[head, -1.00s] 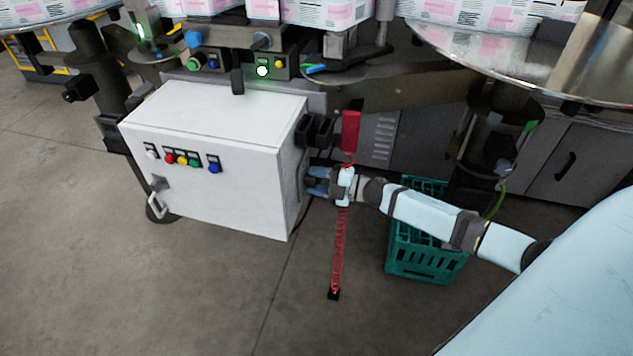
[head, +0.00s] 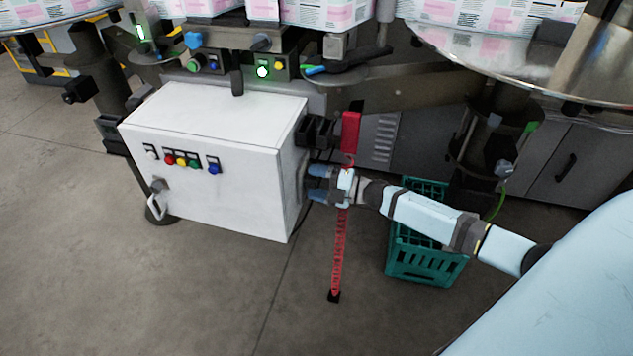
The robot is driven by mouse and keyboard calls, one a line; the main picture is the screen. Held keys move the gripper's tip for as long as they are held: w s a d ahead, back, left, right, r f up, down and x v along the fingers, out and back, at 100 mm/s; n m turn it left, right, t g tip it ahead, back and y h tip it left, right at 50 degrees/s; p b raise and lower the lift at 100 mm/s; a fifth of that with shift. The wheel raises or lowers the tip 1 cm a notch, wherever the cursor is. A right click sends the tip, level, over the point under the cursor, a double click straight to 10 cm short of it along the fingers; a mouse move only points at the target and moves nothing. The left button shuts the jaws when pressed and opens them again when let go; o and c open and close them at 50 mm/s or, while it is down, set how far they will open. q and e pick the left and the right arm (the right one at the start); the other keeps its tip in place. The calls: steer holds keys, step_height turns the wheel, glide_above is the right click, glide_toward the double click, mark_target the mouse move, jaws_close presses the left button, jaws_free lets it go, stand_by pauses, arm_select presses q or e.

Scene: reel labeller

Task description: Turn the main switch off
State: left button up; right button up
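The white control cabinet (head: 215,165) stands below the machine. A dark grey part (head: 303,178) shows edge-on on its right side face; I cannot make out whether it is the main switch or how it is set. My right gripper (head: 314,184) is at that side face, with its blue fingers pointing left toward it. The fingers look apart, one above the other, with nothing clearly seen between them. I cannot tell whether they touch the part. My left gripper is out of view.
Small coloured buttons (head: 181,160) and a grey handle (head: 160,198) are on the cabinet front. A red upright piece (head: 350,132) stands just behind my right gripper, with a red strip (head: 338,255) below it. A green crate (head: 423,262) is under my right arm. The floor in front is clear.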

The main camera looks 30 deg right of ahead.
arm_select(q)
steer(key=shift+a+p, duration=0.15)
steer(key=shift+p, duration=0.3)
arm_select(e)
steer(key=v, duration=1.3)
steer(key=shift+s+d, duration=0.25)
steer(key=shift+s, duration=0.1)
